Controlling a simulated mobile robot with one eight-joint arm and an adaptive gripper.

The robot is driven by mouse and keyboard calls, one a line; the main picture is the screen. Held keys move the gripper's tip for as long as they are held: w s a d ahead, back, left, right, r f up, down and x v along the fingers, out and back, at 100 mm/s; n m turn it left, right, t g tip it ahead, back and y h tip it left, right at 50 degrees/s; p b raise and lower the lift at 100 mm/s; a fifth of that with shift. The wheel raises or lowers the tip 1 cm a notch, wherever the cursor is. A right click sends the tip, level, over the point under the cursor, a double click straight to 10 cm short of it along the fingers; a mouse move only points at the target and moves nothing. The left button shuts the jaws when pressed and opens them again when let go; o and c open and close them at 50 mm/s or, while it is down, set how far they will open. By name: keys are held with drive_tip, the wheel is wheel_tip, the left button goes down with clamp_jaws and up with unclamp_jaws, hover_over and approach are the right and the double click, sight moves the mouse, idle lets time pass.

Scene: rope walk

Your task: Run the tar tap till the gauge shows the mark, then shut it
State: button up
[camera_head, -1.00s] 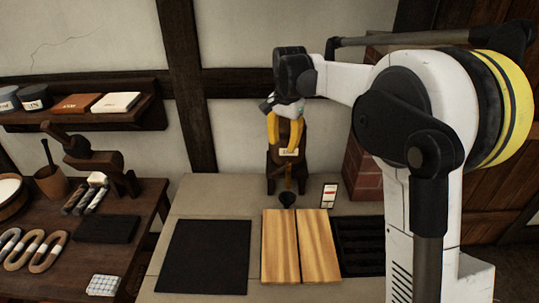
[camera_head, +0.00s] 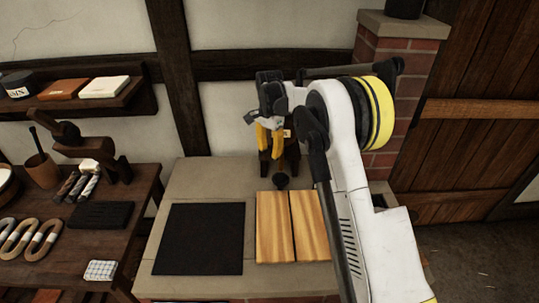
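A dark wooden tar cask (camera_head: 291,150) with a small pale label stands on its stand at the back of the stone bench, mostly hidden behind my gripper. My gripper (camera_head: 270,156) hangs in front of its left side, with two yellow fingers pointing down and a dark gap between them. It looks open and empty; whether it touches the cask cannot be told. The tap itself cannot be made out. A small black cup or funnel (camera_head: 281,181) sits below the cask. My arm covers the place where a small gauge-like card showed earlier.
A black mat (camera_head: 199,239) and two light wooden boards (camera_head: 275,228) lie on the stone bench (camera_head: 203,180). A brick pillar (camera_head: 400,62) stands behind my arm. A wooden table (camera_head: 100,250) with rope coils (camera_head: 42,240) is at left, below a shelf (camera_head: 100,115).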

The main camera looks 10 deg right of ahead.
drive_tip(key=shift+f, duration=0.7)
clamp_jaws()
